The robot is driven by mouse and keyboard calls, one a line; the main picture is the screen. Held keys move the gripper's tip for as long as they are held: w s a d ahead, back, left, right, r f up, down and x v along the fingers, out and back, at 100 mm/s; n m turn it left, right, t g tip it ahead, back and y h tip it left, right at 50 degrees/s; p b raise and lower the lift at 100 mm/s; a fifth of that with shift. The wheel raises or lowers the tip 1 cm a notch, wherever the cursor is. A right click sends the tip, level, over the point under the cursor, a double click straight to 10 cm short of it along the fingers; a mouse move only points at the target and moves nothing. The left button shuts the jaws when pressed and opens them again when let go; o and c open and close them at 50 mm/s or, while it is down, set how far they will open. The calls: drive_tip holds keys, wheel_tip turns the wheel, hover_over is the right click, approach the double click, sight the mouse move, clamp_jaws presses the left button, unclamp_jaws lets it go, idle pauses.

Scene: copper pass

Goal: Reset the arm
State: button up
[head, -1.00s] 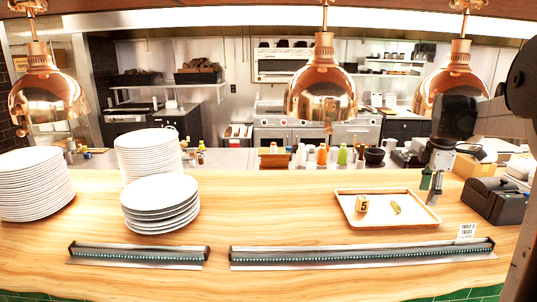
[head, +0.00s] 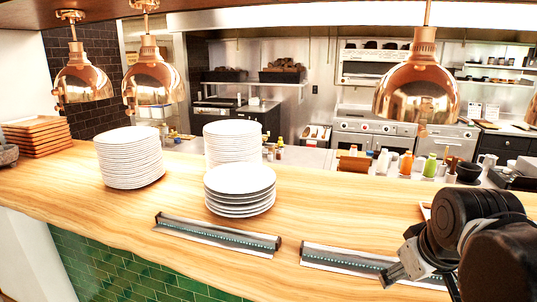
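My arm reaches in at the lower right of the head view, with its dark round joints in front of the counter. My gripper (head: 393,275) is at the lower end of the arm, over the front edge of the wooden counter (head: 310,215) near the right ticket rail. It is small and partly turned away, so its fingers cannot be made out.
Several stacks of white plates (head: 130,158) stand on the counter's left half. Ticket rails (head: 218,236) lie along the front edge. Copper lamps (head: 418,88) hang overhead. Stacked wooden trays (head: 38,137) sit far left. Bottles (head: 406,163) line the back shelf. The counter's middle is clear.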

drive_tip(key=s+a+f+m+t+y, duration=0.1)
drive_tip(key=s+a+f+m, duration=0.1)
drive_tip(key=s+a+f, duration=0.2)
drive_tip(key=shift+s+a+f, duration=0.35)
drive_tip(key=shift+a+f, duration=0.05)
drive_tip(key=shift+a, duration=0.5)
drive_tip(key=shift+d, duration=0.1)
idle(0.3)
